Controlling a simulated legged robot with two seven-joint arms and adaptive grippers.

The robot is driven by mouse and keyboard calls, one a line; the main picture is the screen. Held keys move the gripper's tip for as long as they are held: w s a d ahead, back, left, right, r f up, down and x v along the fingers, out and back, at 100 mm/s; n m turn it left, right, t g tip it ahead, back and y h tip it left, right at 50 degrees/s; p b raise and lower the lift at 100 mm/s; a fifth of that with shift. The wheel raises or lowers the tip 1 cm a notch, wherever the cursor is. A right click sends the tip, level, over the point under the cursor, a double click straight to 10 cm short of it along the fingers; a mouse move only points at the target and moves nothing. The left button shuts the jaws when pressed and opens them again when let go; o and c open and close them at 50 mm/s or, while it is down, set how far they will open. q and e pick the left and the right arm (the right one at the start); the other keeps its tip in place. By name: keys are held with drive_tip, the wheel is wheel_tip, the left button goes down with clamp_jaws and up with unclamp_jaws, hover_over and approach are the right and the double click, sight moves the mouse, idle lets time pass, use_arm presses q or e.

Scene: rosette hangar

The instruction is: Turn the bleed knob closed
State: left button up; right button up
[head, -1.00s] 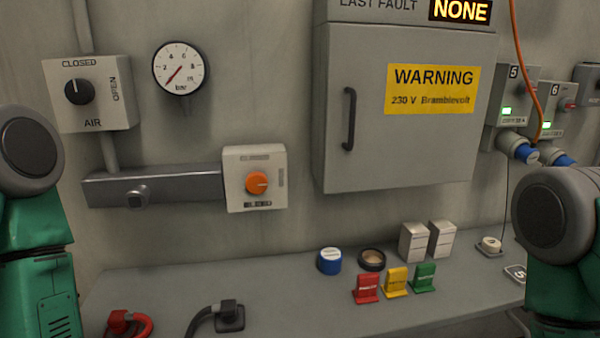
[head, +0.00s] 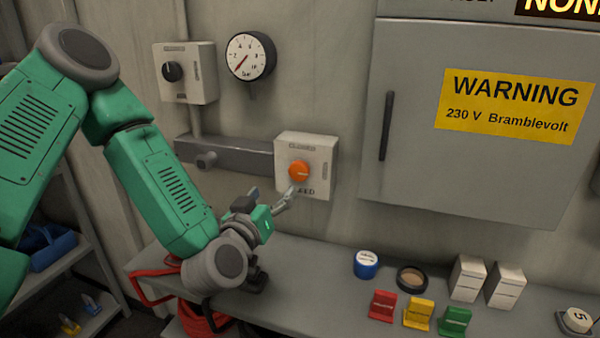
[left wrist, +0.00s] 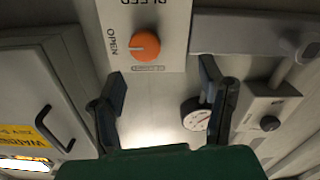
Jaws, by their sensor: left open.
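The orange bleed knob (head: 299,171) sits on a pale box (head: 318,155) on the wall, with a CLOSED label above it. Its pale pointer mark faces right, the side of the OPEN label. My left gripper (head: 287,196) is just below and in front of the knob, partly overlapping the box's lower edge in the picture. In the left wrist view the knob (left wrist: 145,46) appears upside down, beyond the two spread fingers (left wrist: 162,88). Nothing is between the fingers and they appear apart from the knob. My right gripper is out of view.
A grey rail (head: 235,155) runs left of the box, below the AIR box (head: 187,72) and pressure gauge (head: 250,56). The grey cabinet (head: 420,130) stands right.

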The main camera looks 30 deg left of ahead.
sight(297, 172)
use_arm(q)
drive_tip(key=w, duration=0.3)
drive_tip(key=w+d+p, duration=0.1)
drive_tip(key=w, duration=0.2)
drive_tip(key=w+d+r, duration=0.1)
drive_tip(key=w, duration=0.2)
drive_tip(key=shift+w+d+r, duration=0.1)
drive_tip(key=shift+w+d, duration=0.05)
drive_tip(key=shift+w+r, duration=0.1)
drive_tip(key=shift+r, duration=0.1)
drive_tip(key=a, duration=0.1)
drive_tip(key=w+a+f, duration=0.1)
drive_tip(key=a, duration=0.2)
drive_tip(key=shift+w+f, duration=0.15)
drive_tip(key=shift+f, duration=0.1)
drive_tip(key=shift+a, duration=0.1)
drive_tip(key=c, duration=0.4)
drive_tip(key=shift+d+r, duration=0.2)
drive_tip(key=shift+d, duration=0.7)
drive_tip(key=c, duration=0.6)
drive_tip(key=shift+s+d+r, duration=0.2)
drive_tip(key=shift+s+d, duration=0.1)
drive_tip(key=shift+d, duration=0.1)
drive_tip(key=shift+c, duration=0.8)
drive_tip(key=shift+a+f, duration=0.1)
drive_tip(key=shift+a, duration=0.45)
drive_tip(key=shift+d, duration=0.1)
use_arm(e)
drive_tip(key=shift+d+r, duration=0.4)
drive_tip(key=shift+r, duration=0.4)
